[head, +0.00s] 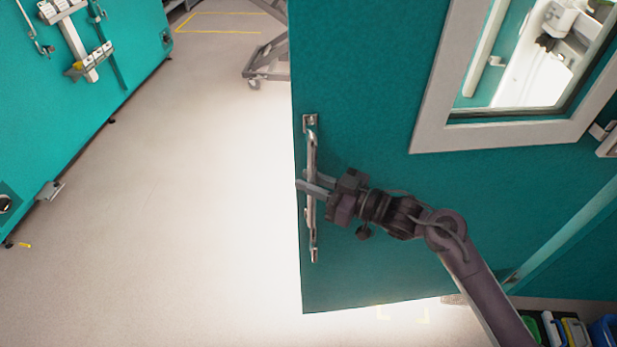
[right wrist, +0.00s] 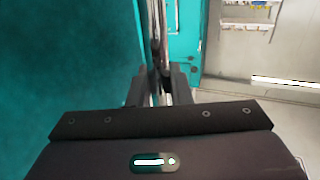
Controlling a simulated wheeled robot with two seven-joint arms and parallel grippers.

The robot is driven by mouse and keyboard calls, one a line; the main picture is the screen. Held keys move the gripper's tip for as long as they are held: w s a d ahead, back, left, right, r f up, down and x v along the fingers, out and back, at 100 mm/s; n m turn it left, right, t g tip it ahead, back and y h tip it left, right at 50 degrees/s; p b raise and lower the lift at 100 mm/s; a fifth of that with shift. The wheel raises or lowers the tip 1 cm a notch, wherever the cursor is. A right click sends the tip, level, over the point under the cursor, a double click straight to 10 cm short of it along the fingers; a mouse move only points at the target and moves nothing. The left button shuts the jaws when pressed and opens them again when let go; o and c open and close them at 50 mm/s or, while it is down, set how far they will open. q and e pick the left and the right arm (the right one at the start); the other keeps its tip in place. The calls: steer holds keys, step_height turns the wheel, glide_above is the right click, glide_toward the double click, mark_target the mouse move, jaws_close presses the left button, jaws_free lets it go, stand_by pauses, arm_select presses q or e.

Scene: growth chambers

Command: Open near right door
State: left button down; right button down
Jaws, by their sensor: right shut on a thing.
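The near right door (head: 375,90) is a teal panel with a grey-framed window (head: 432,105). It stands swung out from its chamber, with bright floor beyond its free edge. Its metal bar handle (head: 311,150) is upright near that edge. My right gripper (head: 312,188) is shut on the handle at about its middle. In the right wrist view the fingers (right wrist: 162,88) sit on both sides of the handle bar (right wrist: 158,40). The teal door face fills the left of that view. My left gripper is not in view.
A teal chamber (head: 60,110) with latch hardware stands at the left. A wheeled cart (head: 268,58) is at the back. Small bins (head: 570,330) lie at the lower right, below the door. The pale floor (head: 200,170) between the chambers is clear.

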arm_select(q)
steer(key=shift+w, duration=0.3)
arm_select(e)
steer(key=shift+w+r, duration=0.1)
steer(key=shift+r, duration=0.05)
steer(key=c, duration=1.4)
jaws_free()
steer(key=shift+d, duration=0.1)
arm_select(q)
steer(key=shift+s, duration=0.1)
